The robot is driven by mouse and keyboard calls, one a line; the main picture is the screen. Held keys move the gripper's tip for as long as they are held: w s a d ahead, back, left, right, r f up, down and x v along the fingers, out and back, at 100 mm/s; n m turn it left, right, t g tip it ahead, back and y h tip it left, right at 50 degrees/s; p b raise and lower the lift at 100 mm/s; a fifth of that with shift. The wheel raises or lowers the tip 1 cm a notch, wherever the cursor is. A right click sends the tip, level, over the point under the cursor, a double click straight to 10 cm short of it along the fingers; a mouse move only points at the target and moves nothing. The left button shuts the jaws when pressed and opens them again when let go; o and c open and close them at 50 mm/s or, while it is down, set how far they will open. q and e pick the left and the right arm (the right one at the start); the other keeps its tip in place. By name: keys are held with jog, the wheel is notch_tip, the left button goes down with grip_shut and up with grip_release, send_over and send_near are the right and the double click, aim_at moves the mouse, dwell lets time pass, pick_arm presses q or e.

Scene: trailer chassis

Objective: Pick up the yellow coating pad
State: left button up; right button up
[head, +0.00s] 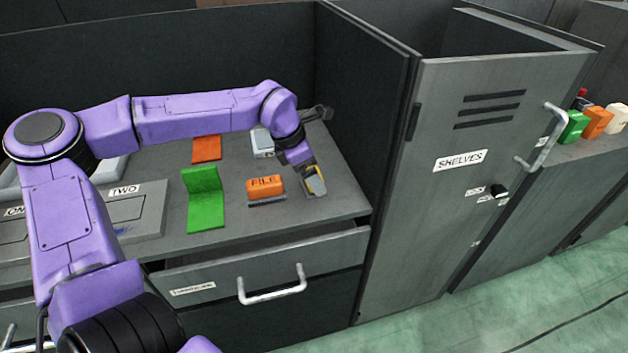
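My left arm reaches in from the left across the grey worktop (165,235). Its gripper (315,186) points down at the worktop's right end, near the front edge. A small yellow patch (318,181) shows at the fingers, partly covered by them; it may be the yellow coating pad. I cannot tell whether the fingers are closed on it or only around it. My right gripper is not in view.
A green angled piece (203,198), an orange pad (206,148) and a pale box (262,142) are farther left and back. A slightly open drawer (270,262) lies below. The SHELVES cabinet (480,190) stands right.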

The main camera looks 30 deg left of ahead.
pick_arm(q)
jog(key=shift+w+d+f, duration=0.15)
jog(key=shift+d+f, duration=0.05)
jog(key=shift+f, duration=0.45)
jog(key=shift+c, duration=0.4)
jog(key=c, duration=1)
